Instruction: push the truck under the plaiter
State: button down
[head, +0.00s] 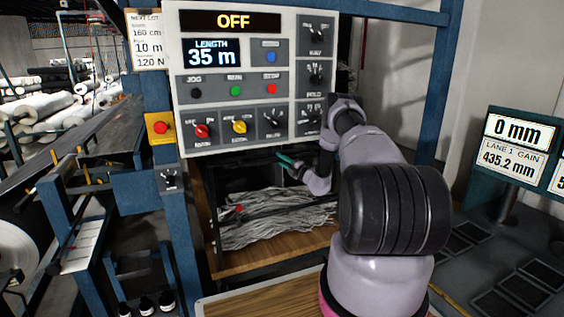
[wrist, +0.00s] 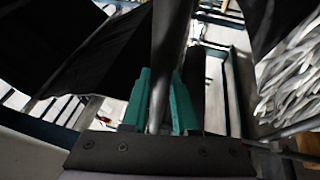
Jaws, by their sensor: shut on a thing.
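The truck (head: 222,262) looks like a low wooden-based cart with dark posts and bars, standing below the control panel. A heap of pale grey strips (head: 275,218) lies in it, and these strips also show at the right of the wrist view (wrist: 292,75). My gripper (head: 287,160) has teal fingers and is at the top of the truck's frame, under the panel. In the wrist view its fingers (wrist: 160,103) are shut on a round grey bar (wrist: 162,75), seemingly the truck's handle. My arm hides the truck's right side. I cannot clearly make out the plaiter.
The control panel (head: 235,140) reads OFF and 35 m, close above my gripper. A blue frame post (head: 175,235) stands left of the truck. A gauge display (head: 515,130) stands at the right. White rolls (head: 45,100) lie at the far left.

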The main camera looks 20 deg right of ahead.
jog(key=shift+w+r, duration=0.1)
jog(key=shift+r, duration=0.05)
jog(key=c, duration=0.7)
grip_release()
jog(key=shift+w, duration=0.1)
jog(key=v, duration=1.1)
